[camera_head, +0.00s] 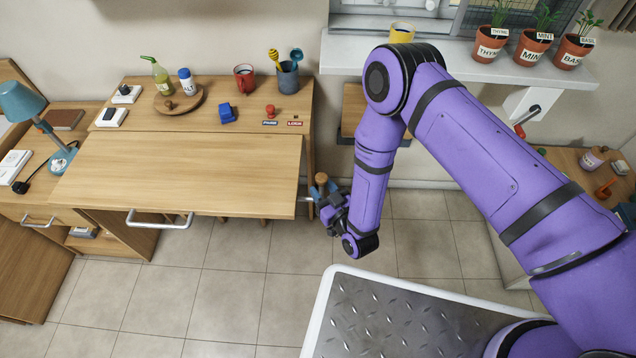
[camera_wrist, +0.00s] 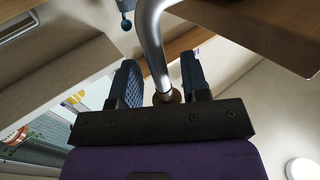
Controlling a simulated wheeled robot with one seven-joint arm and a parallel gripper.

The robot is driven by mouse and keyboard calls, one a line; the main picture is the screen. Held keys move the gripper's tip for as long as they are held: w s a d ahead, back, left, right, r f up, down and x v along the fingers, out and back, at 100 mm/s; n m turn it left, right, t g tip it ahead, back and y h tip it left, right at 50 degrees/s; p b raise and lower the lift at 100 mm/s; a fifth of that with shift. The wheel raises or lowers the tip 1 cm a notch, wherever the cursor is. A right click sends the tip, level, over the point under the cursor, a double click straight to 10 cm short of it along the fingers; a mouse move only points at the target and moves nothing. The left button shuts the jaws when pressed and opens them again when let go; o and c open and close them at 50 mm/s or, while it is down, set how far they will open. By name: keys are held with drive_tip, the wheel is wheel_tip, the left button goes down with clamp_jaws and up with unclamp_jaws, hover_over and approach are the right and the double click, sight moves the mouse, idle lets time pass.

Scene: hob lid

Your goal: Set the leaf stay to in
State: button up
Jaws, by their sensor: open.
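The leaf (camera_head: 180,172) is a flat wooden panel at the front of the desk, and it looks level. What looks like the leaf stay is a curved grey metal bar (camera_wrist: 152,40) with a brown wooden knob (camera_head: 322,179) at its end, just off the leaf's right edge. My gripper (camera_head: 322,193) is at this knob, with the arm reaching down from the right. In the wrist view the blue fingers (camera_wrist: 161,78) stand apart on either side of the bar, with gaps showing. The knob is partly hidden behind the gripper's dark body.
The desk top (camera_head: 205,112) holds a mug (camera_head: 244,77), a blue block (camera_head: 227,112), a red stamp-like piece (camera_head: 270,111) and small labels (camera_head: 282,123). Tiled floor (camera_head: 235,290) is clear before the desk.

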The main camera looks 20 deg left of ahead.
drive_tip(key=shift+x, duration=1.35)
clamp_jaws()
drive_tip(key=w+a, duration=0.2)
drive_tip(key=w, duration=0.9)
drive_tip(key=w+a, duration=0.3)
drive_tip(key=w, duration=0.9)
drive_tip(key=shift+w+a, duration=0.25)
drive_tip(key=shift+w, duration=0.1)
drive_tip(key=shift+r, duration=0.1)
